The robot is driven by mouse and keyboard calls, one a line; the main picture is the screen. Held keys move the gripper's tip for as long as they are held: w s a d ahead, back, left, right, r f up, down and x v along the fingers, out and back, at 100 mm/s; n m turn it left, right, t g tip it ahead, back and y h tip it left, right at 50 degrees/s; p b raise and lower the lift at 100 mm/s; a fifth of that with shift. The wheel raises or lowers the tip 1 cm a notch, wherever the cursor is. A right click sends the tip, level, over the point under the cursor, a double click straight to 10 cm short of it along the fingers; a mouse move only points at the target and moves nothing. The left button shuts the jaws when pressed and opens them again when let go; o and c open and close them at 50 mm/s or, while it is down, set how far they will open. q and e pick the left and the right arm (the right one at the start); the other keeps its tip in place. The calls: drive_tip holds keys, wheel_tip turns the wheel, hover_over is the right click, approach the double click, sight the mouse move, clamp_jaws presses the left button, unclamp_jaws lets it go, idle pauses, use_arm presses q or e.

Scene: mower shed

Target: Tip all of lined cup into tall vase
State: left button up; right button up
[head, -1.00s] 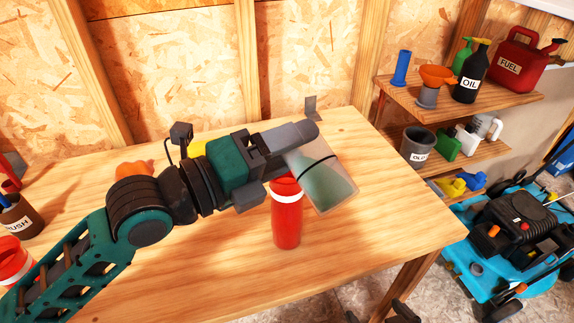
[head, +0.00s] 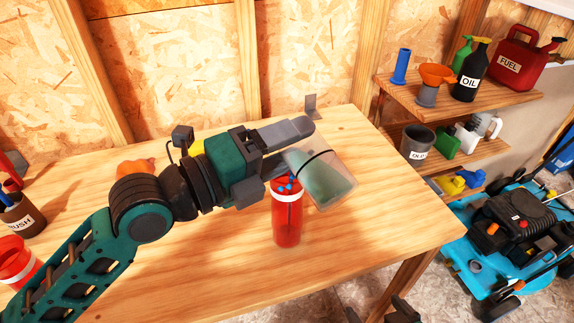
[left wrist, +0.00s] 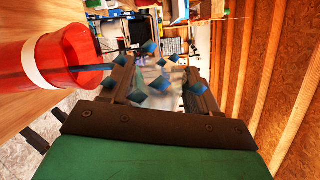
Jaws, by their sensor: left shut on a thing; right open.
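The lined cup (head: 330,183) is clear with a black line around it. The vase is red with a white band and stands upright on the bench. Small blue pieces (head: 289,184) are at the cup's mouth and the vase's top. In the left wrist view, blue pieces (left wrist: 150,84) are scattered between the fingers, beside the red vase (left wrist: 70,62). My right gripper (head: 378,312) is open and empty at the bottom edge, partly cut off.
The wooden bench (head: 380,210) is clear right of the vase. A red white-banded container (head: 14,262) and a brush pot (head: 20,215) stand at the left. An orange thing (head: 133,168) lies behind my arm. Shelves (head: 470,100) and a blue mower (head: 510,245) are at the right.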

use_arm(q)
drive_tip(key=shift+w+a+r+n+p, duration=0.1)
drive_tip(key=shift+w+a+n+p, duration=0.3)
drive_tip(key=shift+n, duration=0.3)
idle(1.2)
drive_tip(key=shift+w+f+n+b, duration=0.25)
drive_tip(key=shift+f+n+b, duration=0.25)
drive_tip(key=shift+f+n, duration=0.3)
idle(1.2)
drive_tip(key=shift+r+n, duration=0.1)
drive_tip(key=shift+n, duration=0.3)
